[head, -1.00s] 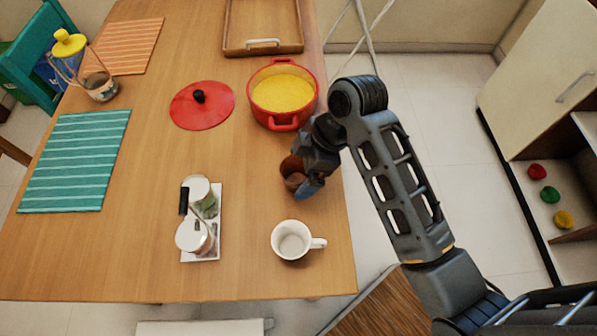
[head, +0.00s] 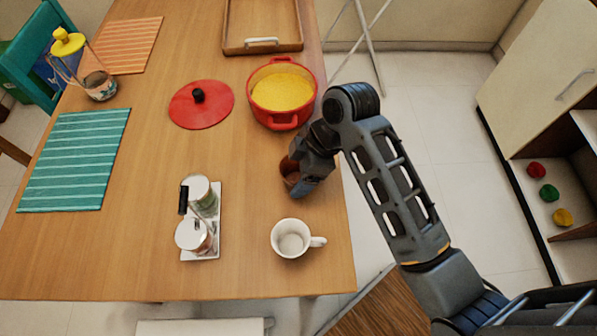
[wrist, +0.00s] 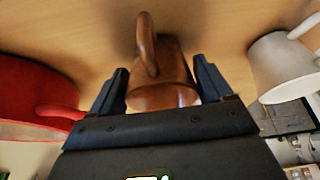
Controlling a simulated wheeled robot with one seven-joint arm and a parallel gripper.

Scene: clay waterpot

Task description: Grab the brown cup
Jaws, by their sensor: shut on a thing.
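The brown cup (head: 291,174) is at the right part of the wooden table, between the red pot and the white cup, partly hidden by my gripper (head: 302,180). In the wrist view the brown cup (wrist: 165,80) lies between the two fingers of my gripper (wrist: 163,88), its handle pointing away from the palm. My gripper is shut on the brown cup, one finger on either side. I cannot tell whether the cup still touches the table.
A red pot (head: 285,118) with yellow contents stands just behind my gripper. A white cup (head: 290,240) stands in front. A white tray (head: 214,250) with jars is to the left, and a red lid (head: 215,112) lies beyond it. The table between is clear.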

